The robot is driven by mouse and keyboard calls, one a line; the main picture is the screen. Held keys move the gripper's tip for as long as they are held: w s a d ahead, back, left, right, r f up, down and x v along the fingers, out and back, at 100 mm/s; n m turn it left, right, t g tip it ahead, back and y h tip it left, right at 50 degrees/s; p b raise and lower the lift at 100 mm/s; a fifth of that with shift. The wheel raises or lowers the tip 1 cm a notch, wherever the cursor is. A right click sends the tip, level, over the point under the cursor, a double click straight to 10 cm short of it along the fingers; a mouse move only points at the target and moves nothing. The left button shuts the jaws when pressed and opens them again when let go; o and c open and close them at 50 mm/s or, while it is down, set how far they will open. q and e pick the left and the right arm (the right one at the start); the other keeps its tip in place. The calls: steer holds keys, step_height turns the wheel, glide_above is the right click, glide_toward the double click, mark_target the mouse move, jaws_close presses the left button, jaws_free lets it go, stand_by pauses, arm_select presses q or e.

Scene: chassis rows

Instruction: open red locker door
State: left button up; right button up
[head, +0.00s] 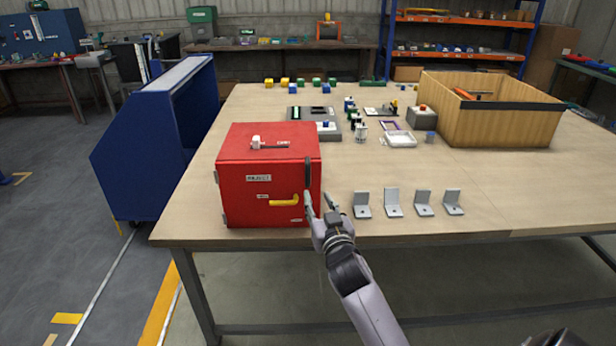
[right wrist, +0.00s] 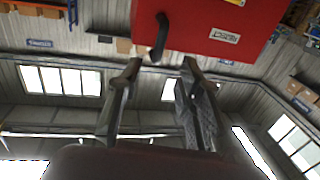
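The red locker (head: 262,205) stands at the table's near left edge, and its door looks shut. A yellow latch (head: 284,201) lies across the lower front. A dark upright handle (head: 308,172) is at the front's right edge. My right gripper (head: 320,200) is just in front of the locker's lower right corner, below the handle. In the right wrist view the gripper (right wrist: 157,72) is open and empty. The dark handle (right wrist: 158,38) is ahead of the gap between its fingers, apart from them, on the red locker (right wrist: 195,30). My left gripper is not in view.
Several grey angle brackets (head: 393,203) stand in a row right of my gripper. A wooden crate (head: 490,120) is at the right. Grey fixtures and small blocks fill the middle. A blue cabinet (head: 150,140) stands left of the table. The table's front right is clear.

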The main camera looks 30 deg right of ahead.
mark_target(308, 179)
steer(key=x, duration=1.1)
steer(key=shift+w+d+f+p, duration=0.1)
steer(key=shift+w+d+p, duration=0.05)
steer(key=shift+w+p, duration=0.2)
jaws_close()
